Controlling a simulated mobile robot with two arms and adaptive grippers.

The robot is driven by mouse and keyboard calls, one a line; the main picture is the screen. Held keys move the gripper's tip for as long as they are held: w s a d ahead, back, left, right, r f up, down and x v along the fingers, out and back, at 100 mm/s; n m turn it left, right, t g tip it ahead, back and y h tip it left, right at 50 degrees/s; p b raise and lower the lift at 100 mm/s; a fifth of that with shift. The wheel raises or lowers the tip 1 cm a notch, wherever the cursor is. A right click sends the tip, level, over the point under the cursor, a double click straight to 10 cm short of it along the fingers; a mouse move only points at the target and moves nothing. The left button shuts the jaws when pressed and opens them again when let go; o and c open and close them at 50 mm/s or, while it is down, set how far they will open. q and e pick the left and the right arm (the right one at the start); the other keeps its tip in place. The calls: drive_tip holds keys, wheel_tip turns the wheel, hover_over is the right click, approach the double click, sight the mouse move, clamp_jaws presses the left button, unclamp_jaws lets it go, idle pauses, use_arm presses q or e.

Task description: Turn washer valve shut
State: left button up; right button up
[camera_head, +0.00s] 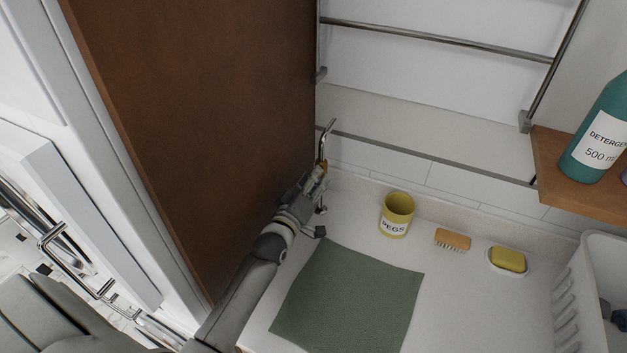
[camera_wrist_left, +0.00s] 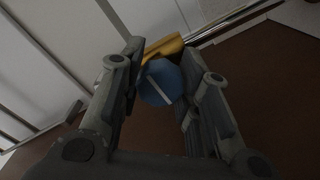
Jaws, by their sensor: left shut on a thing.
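The washer valve has a round blue knob (camera_wrist_left: 163,84) with a white line across it. Its yellow brass body (camera_wrist_left: 163,46) shows just beyond the knob in the left wrist view. In the head view the valve (camera_head: 323,168) is a small brass patch beneath a bent metal pipe (camera_head: 326,138), beside the brown panel; the blue knob is hidden there. My left gripper (camera_head: 317,178) reaches up to it. In the left wrist view my gripper's fingers (camera_wrist_left: 162,92) stand on either side of the blue knob, shut on it. My right gripper does not show.
A brown panel (camera_head: 200,110) stands close left of my arm. On the white counter are a green mat (camera_head: 350,300), a yellow pegs pot (camera_head: 397,215), a brush (camera_head: 453,240) and a soap dish (camera_head: 507,261). A detergent bottle (camera_head: 598,135) stands on a wooden shelf (camera_head: 560,175).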

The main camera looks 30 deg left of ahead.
use_arm(q)
drive_tip(key=shift+f+m, duration=0.1)
drive_tip(key=shift+m, duration=0.3)
drive_tip(key=o, duration=1)
drive_tip(key=s, duration=1.2)
drive_tip(key=shift+d, duration=0.35)
